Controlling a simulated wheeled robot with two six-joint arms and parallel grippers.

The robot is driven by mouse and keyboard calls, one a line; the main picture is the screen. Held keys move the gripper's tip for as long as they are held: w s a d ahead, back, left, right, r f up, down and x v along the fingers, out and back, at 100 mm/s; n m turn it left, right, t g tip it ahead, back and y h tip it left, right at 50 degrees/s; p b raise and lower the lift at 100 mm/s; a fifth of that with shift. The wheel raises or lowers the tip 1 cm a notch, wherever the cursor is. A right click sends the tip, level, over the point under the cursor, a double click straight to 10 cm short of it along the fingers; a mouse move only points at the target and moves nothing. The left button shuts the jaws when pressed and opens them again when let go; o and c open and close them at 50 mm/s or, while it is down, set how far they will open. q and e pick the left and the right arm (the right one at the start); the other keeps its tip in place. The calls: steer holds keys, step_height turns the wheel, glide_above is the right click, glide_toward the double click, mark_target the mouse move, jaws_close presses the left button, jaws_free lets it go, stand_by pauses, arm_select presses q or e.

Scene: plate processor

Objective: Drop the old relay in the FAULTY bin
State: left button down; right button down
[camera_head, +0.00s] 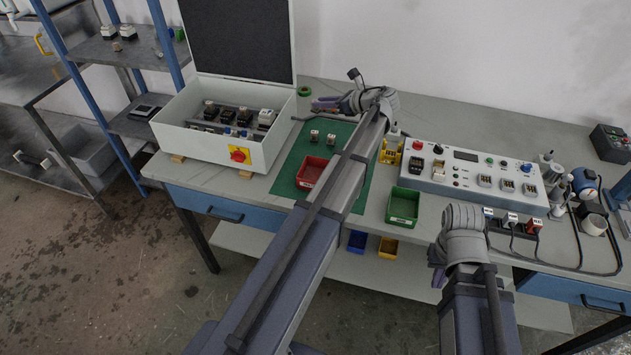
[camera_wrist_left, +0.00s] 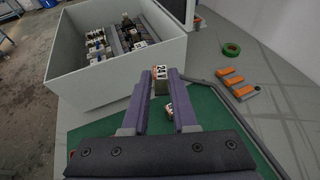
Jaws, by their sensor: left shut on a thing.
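My left gripper (camera_head: 318,103) is over the back of the green mat, pointing left. In the left wrist view its fingers (camera_wrist_left: 160,82) are shut on a small relay (camera_wrist_left: 160,73) with a 24V label. In the head view I cannot make out this held relay. Two small relays (camera_head: 314,135) (camera_head: 331,139) stand on the mat; a small labelled part (camera_wrist_left: 169,108) also shows below the fingers in the wrist view. A red bin (camera_head: 302,184) sits at the mat's front and a green bin (camera_head: 402,220) to its right; their labels are too small to read.
An open white cabinet (camera_head: 262,155) with several relays inside stands left of the mat. A control box (camera_head: 450,180) with buttons stands at the right. Green tape (camera_wrist_left: 231,48) and orange-grey parts (camera_wrist_left: 232,80) lie behind. My left arm crosses the mat between the bins.

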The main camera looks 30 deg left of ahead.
arm_select(q)
steer(key=s+d+f+t+b, duration=0.1)
steer(key=s+d+f, duration=0.1)
steer(key=s+d, duration=0.35)
steer(key=s+d+f+b, duration=0.1)
steer(key=s+d+b, duration=0.1)
steer(key=s, duration=0.7)
steer(key=b, duration=1)
glide_above(321, 171)
steer(key=s+d, duration=0.3)
steer(key=s, duration=0.2)
steer(key=shift+m, duration=0.4)
steer(key=f, duration=1)
steer(key=shift+w+a, duration=0.2)
steer(key=shift+w, duration=0.05)
steer(key=shift+f, duration=0.15)
steer(key=shift+f, duration=0.15)
steer(key=c, duration=0.7)
jaws_free()
steer(key=shift+r, duration=0.2)
